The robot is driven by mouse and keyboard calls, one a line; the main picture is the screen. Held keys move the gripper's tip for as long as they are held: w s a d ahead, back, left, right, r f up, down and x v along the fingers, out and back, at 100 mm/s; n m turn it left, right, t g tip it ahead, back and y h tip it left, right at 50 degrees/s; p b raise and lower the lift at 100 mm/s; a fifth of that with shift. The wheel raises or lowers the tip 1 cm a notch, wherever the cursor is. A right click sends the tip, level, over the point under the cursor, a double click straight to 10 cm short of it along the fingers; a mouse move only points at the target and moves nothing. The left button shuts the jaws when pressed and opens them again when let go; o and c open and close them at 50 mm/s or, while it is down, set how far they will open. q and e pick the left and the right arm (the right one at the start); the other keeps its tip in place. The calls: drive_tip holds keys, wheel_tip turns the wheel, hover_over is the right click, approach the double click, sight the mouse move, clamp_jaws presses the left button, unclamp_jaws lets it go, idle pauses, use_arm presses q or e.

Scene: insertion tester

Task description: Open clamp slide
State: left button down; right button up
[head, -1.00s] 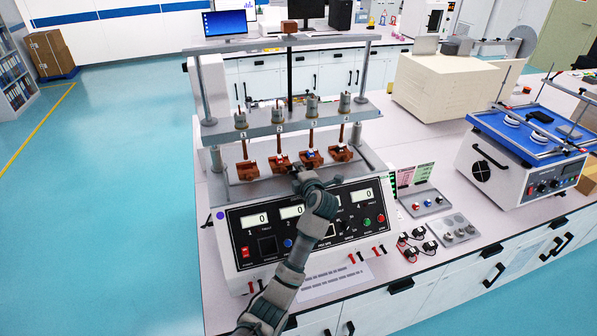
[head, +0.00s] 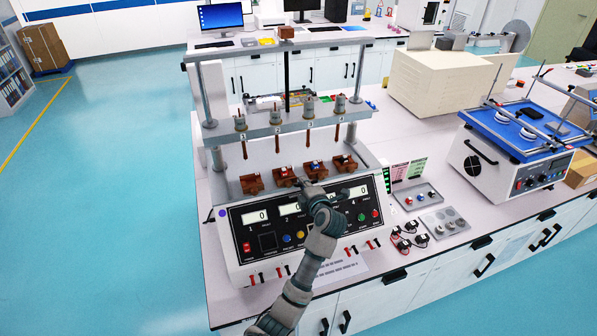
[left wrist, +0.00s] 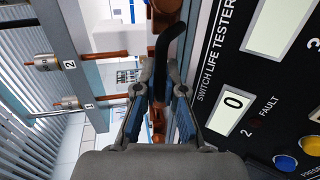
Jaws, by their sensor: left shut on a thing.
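The row of brown clamps (head: 284,176) sits on the insertion tester's front slide, in front of the hanging brown rods (head: 277,143) and apart from their tips. Red and blue parts show on some clamps. My left gripper (head: 304,186) reaches in from the front, beside the middle clamps. In the left wrist view its fingers (left wrist: 161,76) are shut on a black curved handle (left wrist: 167,48). A brown clamp (left wrist: 165,18) shows just beyond the handle. The fingertips are partly hidden by my own wrist in the head view. My right gripper is out of view.
The control panel (head: 262,241) with displays and buttons lies right under my left arm. The numbered plunger bar (head: 262,130) spans above the clamps.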

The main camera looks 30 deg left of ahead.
use_arm(q)
drive_tip(key=shift+w+d+f, duration=0.1)
drive_tip(key=c, duration=1.5)
unclamp_jaws()
drive_tip(key=shift+c, duration=0.2)
drive_tip(key=shift+w, duration=0.2)
drive_tip(key=shift+d, duration=0.1)
drive_tip(key=v, duration=1.2)
